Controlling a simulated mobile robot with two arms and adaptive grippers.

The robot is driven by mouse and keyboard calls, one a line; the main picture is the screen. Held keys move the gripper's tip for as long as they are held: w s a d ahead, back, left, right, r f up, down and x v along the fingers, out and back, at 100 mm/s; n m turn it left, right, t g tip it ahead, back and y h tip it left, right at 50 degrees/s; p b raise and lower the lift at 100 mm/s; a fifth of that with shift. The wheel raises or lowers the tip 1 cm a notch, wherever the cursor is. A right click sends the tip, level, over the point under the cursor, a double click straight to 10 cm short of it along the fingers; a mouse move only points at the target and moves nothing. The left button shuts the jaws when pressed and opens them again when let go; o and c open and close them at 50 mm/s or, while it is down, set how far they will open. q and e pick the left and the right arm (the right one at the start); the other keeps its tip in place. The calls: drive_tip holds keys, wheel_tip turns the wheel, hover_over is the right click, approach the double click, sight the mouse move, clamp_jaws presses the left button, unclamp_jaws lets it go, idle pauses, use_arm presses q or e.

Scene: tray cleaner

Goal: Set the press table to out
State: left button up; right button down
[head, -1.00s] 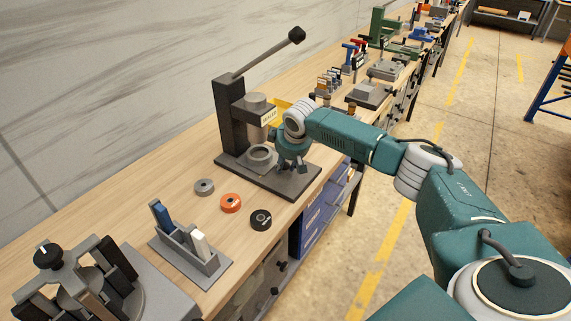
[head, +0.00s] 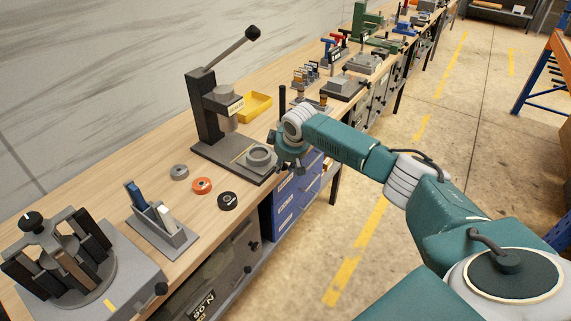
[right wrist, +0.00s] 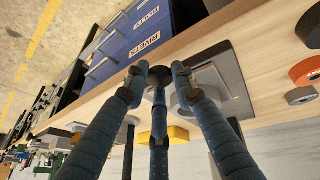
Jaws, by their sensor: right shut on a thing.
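The press (head: 204,112) is a dark column with a raised lever and a grey ram, standing on a dark base plate (head: 213,151). My right gripper (head: 284,166) is at the front of the table. In the right wrist view its fingers (right wrist: 159,80) close around a dark round knob (right wrist: 157,74) at the front of the press table. My left gripper is not in view.
Grey, orange and black rings (head: 202,186) lie left of the press. A grey holder (head: 163,230) with blue and white pieces stands nearer. A yellow bin (head: 256,105) is behind. Blue drawers (head: 296,197) are below the bench edge.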

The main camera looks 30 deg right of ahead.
drive_tip(key=shift+s+d+f, duration=0.1)
drive_tip(key=shift+s+f, duration=0.15)
drive_tip(key=shift+f, duration=0.1)
drive_tip(key=c, duration=1.6)
unclamp_jaws()
drive_tip(key=shift+o, duration=0.8)
drive_tip(key=shift+d, duration=0.1)
drive_tip(key=shift+r, duration=0.2)
drive_tip(key=shift+s+r, duration=0.1)
drive_tip(key=shift+r, duration=0.15)
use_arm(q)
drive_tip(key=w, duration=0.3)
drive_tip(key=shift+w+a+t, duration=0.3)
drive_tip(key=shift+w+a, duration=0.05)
use_arm(e)
drive_tip(key=v, duration=1.1)
drive_tip(key=shift+s, duration=0.15)
drive_tip(key=shift+r, duration=0.1)
